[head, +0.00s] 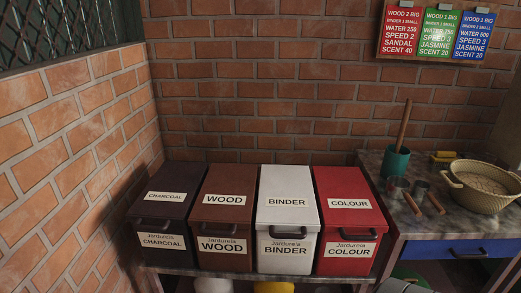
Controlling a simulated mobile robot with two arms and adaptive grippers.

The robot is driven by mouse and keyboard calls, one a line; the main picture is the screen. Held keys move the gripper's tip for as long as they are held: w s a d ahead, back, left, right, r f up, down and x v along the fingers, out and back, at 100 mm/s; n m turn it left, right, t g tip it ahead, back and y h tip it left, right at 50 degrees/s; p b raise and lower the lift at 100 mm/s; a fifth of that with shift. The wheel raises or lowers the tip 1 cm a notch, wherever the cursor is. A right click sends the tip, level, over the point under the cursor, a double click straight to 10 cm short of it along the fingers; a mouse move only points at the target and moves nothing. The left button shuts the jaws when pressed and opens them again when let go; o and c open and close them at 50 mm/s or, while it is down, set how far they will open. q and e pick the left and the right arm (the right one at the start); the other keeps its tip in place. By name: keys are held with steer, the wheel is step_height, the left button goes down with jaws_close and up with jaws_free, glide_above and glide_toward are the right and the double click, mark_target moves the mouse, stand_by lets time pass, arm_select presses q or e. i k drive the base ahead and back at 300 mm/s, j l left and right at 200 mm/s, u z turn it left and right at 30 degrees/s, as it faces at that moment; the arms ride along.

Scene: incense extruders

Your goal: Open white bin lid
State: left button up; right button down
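The white bin (287,250) stands on a low shelf in the head view, labelled "Jardureia BINDER" on its front. Its sloping white lid (288,183) is shut, with a "BINDER" label on top and a dark handle (287,233) at the lid's front edge. The white bin is between the brown WOOD bin and the red COLOUR bin, close against both. Neither of my grippers shows in the head view.
A dark CHARCOAL bin (160,210), brown WOOD bin (225,200) and red COLOUR bin (347,195) flank it, lids shut. At right, a counter (415,228) holds a green cup (396,162), a basket (482,187) and scoops. Brick walls stand behind and left.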

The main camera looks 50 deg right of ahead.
mark_target(287, 201)
steer(key=z, duration=1.7)
